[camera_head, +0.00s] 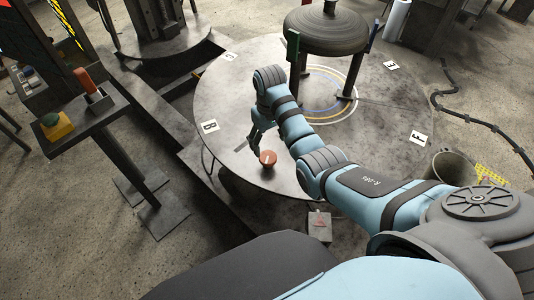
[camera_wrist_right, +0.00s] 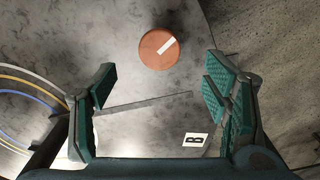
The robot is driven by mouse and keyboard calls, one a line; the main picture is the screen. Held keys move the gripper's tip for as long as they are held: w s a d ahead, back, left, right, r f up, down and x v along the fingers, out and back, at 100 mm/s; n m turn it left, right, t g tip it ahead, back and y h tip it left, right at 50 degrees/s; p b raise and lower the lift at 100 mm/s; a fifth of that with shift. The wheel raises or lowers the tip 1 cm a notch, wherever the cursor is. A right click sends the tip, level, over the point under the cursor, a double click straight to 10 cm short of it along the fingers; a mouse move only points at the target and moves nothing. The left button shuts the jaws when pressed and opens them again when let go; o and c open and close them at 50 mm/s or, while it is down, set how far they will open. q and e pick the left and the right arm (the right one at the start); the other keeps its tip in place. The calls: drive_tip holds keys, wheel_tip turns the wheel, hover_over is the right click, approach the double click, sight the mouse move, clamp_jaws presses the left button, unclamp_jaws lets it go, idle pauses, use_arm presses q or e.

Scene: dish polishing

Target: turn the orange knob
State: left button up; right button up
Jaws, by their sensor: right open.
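The orange knob (camera_head: 268,158) is round with a white bar across its top. It sits near the front edge of the round metal table (camera_head: 225,110). My right gripper (camera_head: 256,140) is over the table, just up and left of the knob in the head view. In the right wrist view the knob (camera_wrist_right: 159,48) is at the top middle, ahead of the right gripper (camera_wrist_right: 155,95). The fingers are spread wide with nothing between them, and they do not touch the knob. My left gripper is not in view.
A dark round dish (camera_head: 327,30) stands on posts at the back of the table. A stand at left carries a red lever (camera_head: 86,80) and a yellow button box (camera_head: 56,125). A bucket (camera_head: 452,166) stands at right. The tabletop around the knob is clear.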

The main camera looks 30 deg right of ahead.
sight(268, 157)
drive_tip(key=f+b, duration=0.1)
drive_tip(key=f, duration=0.4)
drive_tip(key=shift+s+f, duration=0.1)
drive_tip(key=shift+s, duration=0.1)
drive_tip(key=f, duration=0.1)
drive_tip(key=w+f, duration=0.1)
drive_tip(key=f+b, duration=0.1)
drive_tip(key=shift+w+f, duration=0.3)
drive_tip(key=shift+f, duration=0.05)
drive_tip(key=shift+s+r, duration=0.25)
drive_tip(key=shift+s, duration=0.1)
drive_tip(key=shift+c, duration=0.4)
drive_tip(key=c, duration=0.3)
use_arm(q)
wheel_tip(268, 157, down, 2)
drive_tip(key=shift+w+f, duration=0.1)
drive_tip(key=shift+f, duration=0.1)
use_arm(e)
drive_tip(key=c, duration=0.8)
